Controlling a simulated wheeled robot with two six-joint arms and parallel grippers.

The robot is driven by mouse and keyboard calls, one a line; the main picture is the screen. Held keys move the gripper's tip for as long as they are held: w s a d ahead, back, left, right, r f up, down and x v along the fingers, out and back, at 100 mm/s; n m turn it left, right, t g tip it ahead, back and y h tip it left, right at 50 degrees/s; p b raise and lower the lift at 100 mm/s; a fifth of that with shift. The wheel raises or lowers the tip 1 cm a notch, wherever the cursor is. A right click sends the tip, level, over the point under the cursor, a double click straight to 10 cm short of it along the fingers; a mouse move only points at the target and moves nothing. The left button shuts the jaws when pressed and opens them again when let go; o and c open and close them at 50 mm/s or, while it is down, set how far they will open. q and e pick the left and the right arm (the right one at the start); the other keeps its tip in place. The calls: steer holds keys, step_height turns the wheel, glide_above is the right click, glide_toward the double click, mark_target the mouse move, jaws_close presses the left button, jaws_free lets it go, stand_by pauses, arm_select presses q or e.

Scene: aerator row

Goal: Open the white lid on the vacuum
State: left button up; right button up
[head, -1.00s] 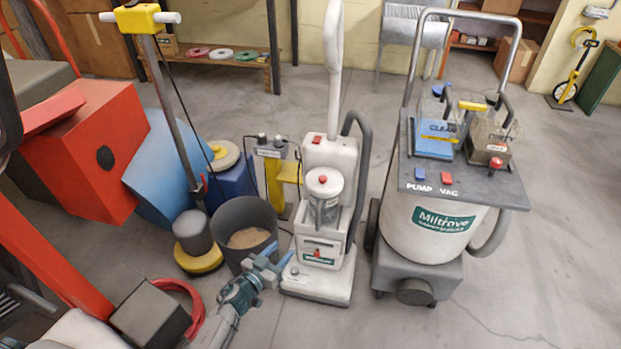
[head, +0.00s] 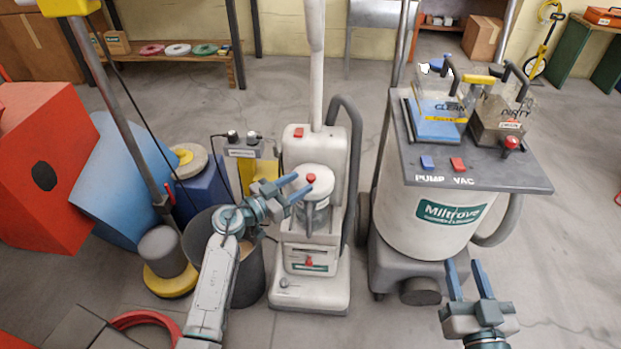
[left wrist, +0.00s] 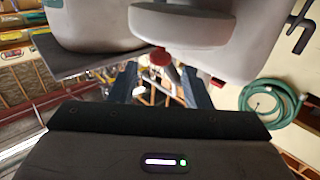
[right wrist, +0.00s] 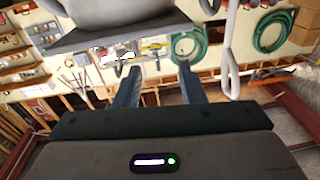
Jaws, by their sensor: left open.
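The white upright vacuum (head: 318,262) stands in the middle of the head view. Its round white lid (head: 305,177), with a red knob (head: 311,179) on top, sits level on a clear canister and looks closed. In the left wrist view the lid (left wrist: 185,22) and red knob (left wrist: 160,57) show just beyond the fingers. My left gripper (head: 292,188) is open and empty, its fingertips at the lid's left side; contact cannot be told. My right gripper (head: 467,270) is open and empty, low in front of the pump vac.
The pump vac (head: 440,222) with its tool tray stands right of the vacuum. A grey bucket (head: 252,275), a yellow-based floor machine (head: 165,262) and a red machine (head: 35,170) crowd the left. Floor is free at the far right.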

mark_target(307, 179)
arm_select(q)
steer(key=b+x, duration=0.1)
steer(key=x, duration=0.3)
steer(key=shift+w+d, duration=0.4)
arm_select(e)
step_height(307, 179, up, 8)
steer(key=t, duration=0.4)
steer(key=shift+d+f+n+t, duration=0.2)
steer(key=shift+n+t, duration=0.1)
steer(key=shift+t, duration=0.1)
arm_select(q)
steer(key=shift+c, duration=0.4)
jaws_close()
